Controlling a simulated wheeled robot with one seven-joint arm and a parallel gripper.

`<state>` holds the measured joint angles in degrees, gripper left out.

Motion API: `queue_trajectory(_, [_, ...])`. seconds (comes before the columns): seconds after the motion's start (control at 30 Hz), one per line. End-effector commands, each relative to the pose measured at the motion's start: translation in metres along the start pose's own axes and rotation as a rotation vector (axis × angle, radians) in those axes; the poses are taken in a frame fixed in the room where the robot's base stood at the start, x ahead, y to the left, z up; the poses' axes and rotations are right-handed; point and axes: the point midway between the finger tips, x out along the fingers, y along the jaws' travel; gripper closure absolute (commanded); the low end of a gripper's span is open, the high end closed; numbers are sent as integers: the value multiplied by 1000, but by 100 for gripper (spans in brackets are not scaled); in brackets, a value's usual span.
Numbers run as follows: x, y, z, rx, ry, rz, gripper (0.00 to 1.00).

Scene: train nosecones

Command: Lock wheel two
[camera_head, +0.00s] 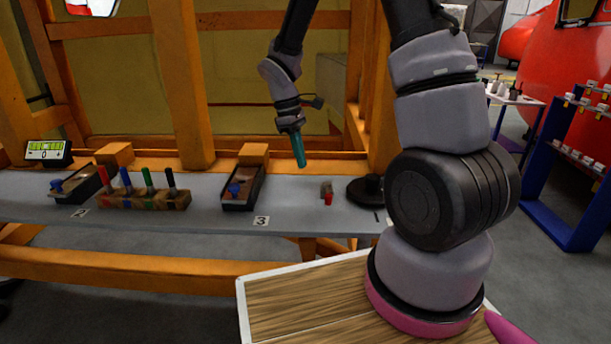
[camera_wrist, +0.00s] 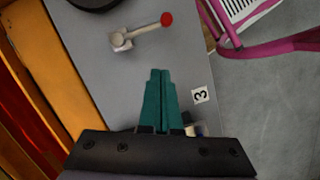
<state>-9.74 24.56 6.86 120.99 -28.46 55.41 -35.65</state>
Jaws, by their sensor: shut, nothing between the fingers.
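The "2" label (camera_head: 80,212) is on the grey bench's front edge at the left in the head view. Behind it is a dark tray (camera_head: 85,186) with a blue knob (camera_head: 57,186). No part there is clearly a wheel. My gripper (camera_head: 301,164) has teal fingers pointing down above the bench, right of the "3" tray (camera_head: 252,190). In the wrist view its fingers (camera_wrist: 160,72) are together and empty. A pale lever with a red ball end (camera_wrist: 140,33) lies ahead of the fingertips, apart from them; the head view shows it too (camera_head: 327,195).
A black round base (camera_head: 367,190) stands by the "1" label at the bench's right. A wooden block (camera_head: 143,199) holds several coloured handles between the "2" and "3" trays. Orange posts (camera_head: 183,84) rise behind the bench. A small display (camera_head: 47,153) stands far left.

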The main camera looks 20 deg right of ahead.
Motion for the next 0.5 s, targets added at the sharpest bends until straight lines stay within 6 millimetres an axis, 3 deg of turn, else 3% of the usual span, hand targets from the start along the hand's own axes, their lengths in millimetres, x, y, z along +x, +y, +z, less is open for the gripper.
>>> queue_trajectory(0.2, [-20,1,0,0,0,0,100])
queue_trajectory(0.5, [-22,0,0,0,0,0,100])
